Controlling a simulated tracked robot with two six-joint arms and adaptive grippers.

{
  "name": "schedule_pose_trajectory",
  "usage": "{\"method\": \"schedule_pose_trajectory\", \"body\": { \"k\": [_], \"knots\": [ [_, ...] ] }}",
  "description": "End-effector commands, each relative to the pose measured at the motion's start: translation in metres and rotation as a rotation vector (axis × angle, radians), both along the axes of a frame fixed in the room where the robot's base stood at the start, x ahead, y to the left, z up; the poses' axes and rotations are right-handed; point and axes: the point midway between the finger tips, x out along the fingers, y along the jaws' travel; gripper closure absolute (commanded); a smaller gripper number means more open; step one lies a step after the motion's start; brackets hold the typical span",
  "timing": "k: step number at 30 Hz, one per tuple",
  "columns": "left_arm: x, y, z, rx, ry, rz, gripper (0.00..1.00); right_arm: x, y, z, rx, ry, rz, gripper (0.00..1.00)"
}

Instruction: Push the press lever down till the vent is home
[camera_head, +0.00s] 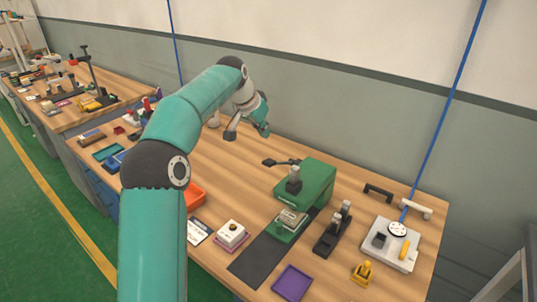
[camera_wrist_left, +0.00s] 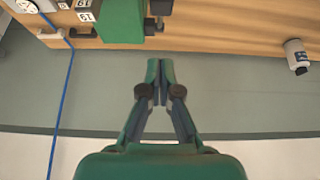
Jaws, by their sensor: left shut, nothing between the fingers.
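The green press (camera_head: 312,182) stands on the wooden bench right of centre. Its dark press lever (camera_head: 280,162) sticks out to the left at about the height of the press top. A grey block, possibly the vent (camera_head: 292,219), sits at the front of the press; how deep it is seated I cannot tell. My left gripper (camera_head: 264,132) is shut and empty, behind and left of the lever, apart from it. In the left wrist view its closed fingertips (camera_wrist_left: 160,64) point toward the bench edge, with the green press (camera_wrist_left: 122,22) above and left. My right gripper is out of view.
A black stand (camera_head: 333,230) and a white plate with a dial (camera_head: 390,244) stand right of the press. A purple tray (camera_head: 292,283), a white box (camera_head: 231,235) and an orange bin (camera_head: 195,195) lie in front and left. The wall rises behind the bench.

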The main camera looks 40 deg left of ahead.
Motion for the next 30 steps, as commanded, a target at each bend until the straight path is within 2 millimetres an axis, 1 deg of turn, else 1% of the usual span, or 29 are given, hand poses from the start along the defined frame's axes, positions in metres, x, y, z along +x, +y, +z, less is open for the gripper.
{"method": "schedule_pose_trajectory", "body": {
  "k": [1, 9, 12, 15, 21, 30],
  "knots": [
    [0.005, 0.000, -0.010, -0.002, 0.006, -0.001, 1.00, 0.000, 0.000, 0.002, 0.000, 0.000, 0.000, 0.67],
    [0.033, 0.003, -0.059, -0.002, 0.006, -0.001, 1.00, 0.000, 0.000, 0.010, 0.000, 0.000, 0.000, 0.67],
    [0.028, 0.004, -0.073, -0.002, 0.004, 0.000, 1.00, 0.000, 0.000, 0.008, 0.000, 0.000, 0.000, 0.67],
    [0.025, 0.003, -0.083, -0.002, 0.003, 0.000, 1.00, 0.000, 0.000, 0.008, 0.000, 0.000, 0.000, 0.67],
    [0.022, 0.003, -0.095, -0.001, 0.001, 0.001, 1.00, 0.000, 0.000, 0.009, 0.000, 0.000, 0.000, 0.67],
    [0.022, 0.003, -0.096, -0.001, 0.001, 0.001, 1.00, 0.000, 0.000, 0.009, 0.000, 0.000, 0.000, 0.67]
  ]
}}
